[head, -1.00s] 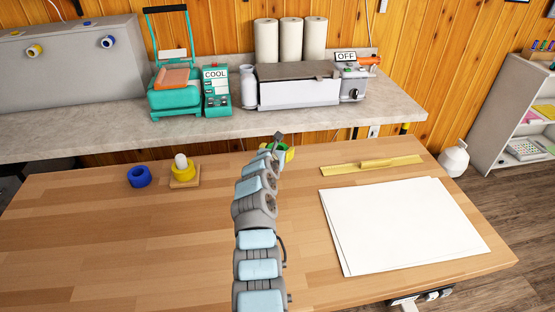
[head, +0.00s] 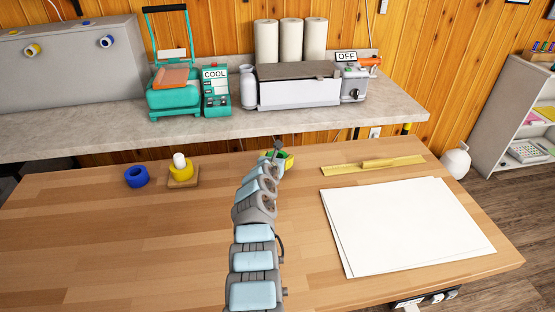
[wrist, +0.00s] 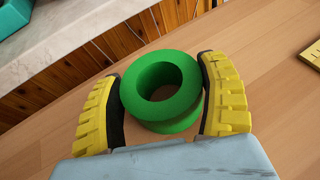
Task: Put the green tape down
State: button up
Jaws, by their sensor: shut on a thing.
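The green tape (wrist: 132,92) is a thick ring-shaped roll, seen from above in the wrist view. It sits between the two yellow ridged fingers of my gripper (wrist: 162,72), which is shut on it. In the head view my gripper (head: 280,159) is near the back edge of the wooden table (head: 100,240), left of the yellow ruler. My arm hides part of the tape there. I cannot tell whether the underside of the tape touches the table.
A blue tape roll (head: 136,177) and a yellow roll (head: 183,175) on a small wooden stand are to the left. A yellow ruler (head: 372,166) and white sheets (head: 405,230) are to the right. A grey counter (head: 90,135) with machines runs behind. The table's left front is clear.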

jog(key=shift+f, duration=0.1)
jog(key=o, duration=1.2)
jog(key=shift+c, duration=0.2)
